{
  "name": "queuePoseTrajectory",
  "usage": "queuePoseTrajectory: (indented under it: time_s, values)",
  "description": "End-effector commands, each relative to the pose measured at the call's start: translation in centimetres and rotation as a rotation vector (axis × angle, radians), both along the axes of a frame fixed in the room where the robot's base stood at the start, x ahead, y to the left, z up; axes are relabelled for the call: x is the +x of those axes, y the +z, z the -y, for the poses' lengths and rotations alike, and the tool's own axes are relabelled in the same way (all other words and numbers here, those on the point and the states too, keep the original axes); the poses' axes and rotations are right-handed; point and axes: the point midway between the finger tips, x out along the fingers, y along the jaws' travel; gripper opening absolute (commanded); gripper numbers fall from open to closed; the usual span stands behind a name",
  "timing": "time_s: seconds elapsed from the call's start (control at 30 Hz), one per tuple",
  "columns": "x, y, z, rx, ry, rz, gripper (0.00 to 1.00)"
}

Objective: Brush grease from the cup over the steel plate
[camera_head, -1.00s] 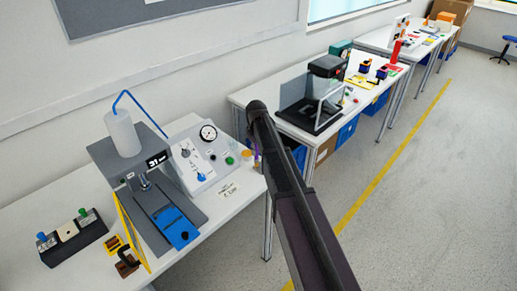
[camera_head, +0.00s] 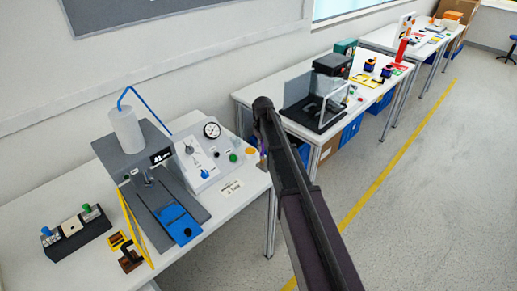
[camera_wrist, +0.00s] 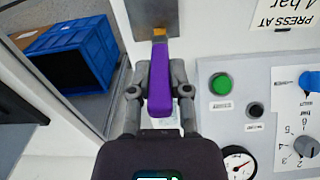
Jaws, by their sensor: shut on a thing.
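My gripper (camera_wrist: 160,95) is shut on the purple handle of a brush (camera_wrist: 160,70) in the wrist view. The brush has an orange-brown tip that points to the top of the picture. In the head view my dark arm hides most of the gripper, and only a small purple bit of the brush (camera_head: 262,158) shows at the table's right end.
A grey control panel (camera_wrist: 258,100) with a green button, knobs and a gauge is right of my gripper in the wrist view. A blue crate (camera_wrist: 78,52) lies lower at left. A press (camera_head: 150,175) stands on the near table (camera_head: 75,185); a second table stands beyond a gap.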

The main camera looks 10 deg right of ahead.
Motion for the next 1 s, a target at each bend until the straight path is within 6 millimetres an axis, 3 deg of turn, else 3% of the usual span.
queuePoseTrajectory:
  time_s: [0.5, 1.0]
  values:
    - [1.8, -0.1, 2.4, 0.000, 0.000, 0.000, 0.00]
    - [1.7, -0.1, 2.3, 0.000, 0.002, 0.000, 0.00]
